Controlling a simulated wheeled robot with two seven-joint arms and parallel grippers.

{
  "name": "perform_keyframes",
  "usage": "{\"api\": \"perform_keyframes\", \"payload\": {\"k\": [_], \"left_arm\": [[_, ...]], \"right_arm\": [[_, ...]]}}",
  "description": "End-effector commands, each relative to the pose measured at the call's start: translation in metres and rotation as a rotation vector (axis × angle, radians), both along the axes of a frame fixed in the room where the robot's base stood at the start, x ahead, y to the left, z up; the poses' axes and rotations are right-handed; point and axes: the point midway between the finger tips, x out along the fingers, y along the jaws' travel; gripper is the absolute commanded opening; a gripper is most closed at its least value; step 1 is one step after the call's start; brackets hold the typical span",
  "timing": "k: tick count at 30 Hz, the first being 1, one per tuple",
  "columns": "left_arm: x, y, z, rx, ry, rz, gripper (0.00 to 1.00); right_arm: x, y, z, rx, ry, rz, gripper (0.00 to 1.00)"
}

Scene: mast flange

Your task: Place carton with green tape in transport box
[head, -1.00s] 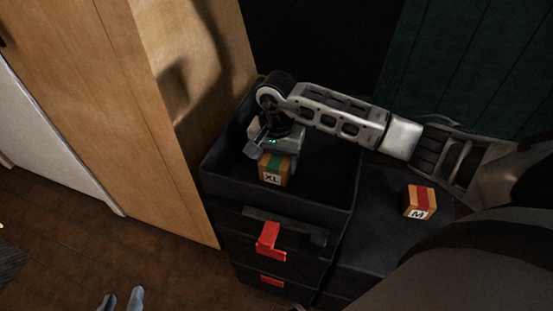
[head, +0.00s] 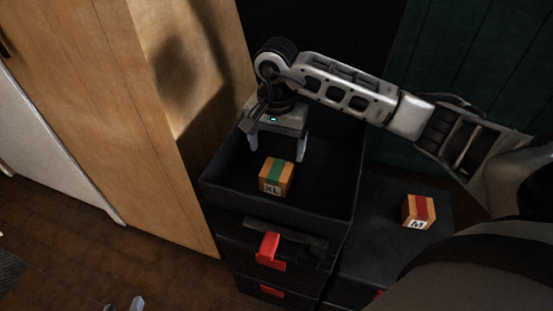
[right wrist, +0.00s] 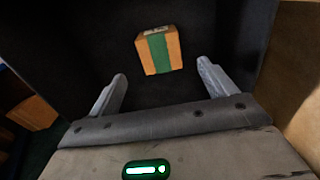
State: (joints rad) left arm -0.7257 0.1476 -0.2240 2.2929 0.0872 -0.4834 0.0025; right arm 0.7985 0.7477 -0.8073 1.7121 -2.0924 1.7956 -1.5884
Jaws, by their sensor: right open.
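The carton with green tape (head: 275,177), marked XL, sits inside the black transport box (head: 327,203), towards its front. It also shows in the right wrist view (right wrist: 158,51), beyond the fingertips. My right gripper (head: 276,155) is open and empty, above and behind the carton, with its fingers apart and clear of it. In the right wrist view the two fingers (right wrist: 162,75) stand wide with nothing between them. My left gripper (head: 126,305) shows only as fingertips at the bottom left edge of the head view, and they appear apart.
A carton with red tape (head: 419,211), marked M, sits on a dark surface (head: 375,240) right of the box. The box front has red latches (head: 269,250). A wooden panel (head: 150,110) stands close on the left, and a dark green wall (head: 480,65) is behind.

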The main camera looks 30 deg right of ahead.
Motion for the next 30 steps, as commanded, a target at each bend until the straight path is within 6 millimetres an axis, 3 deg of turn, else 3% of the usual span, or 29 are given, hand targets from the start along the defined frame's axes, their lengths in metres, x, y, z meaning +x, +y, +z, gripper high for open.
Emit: {"api": "perform_keyframes", "payload": {"k": [3, 7, 25, 30], "left_arm": [[0.000, 0.000, 0.001, 0.001, 0.001, 0.001, 0.36], [0.001, 0.001, 0.001, 0.001, 0.001, 0.001, 0.36], [0.002, 0.001, 0.003, 0.002, -0.002, 0.002, 0.36], [0.000, 0.002, 0.021, 0.011, 0.014, 0.003, 0.36]], "right_arm": [[0.000, 0.000, 0.020, -0.001, -0.002, 0.000, 0.83], [0.000, 0.000, 0.030, -0.001, -0.001, 0.000, 0.83], [0.000, 0.000, 0.035, 0.001, 0.001, 0.000, 0.83], [0.000, 0.000, 0.062, 0.000, 0.000, 0.000, 0.83]]}}
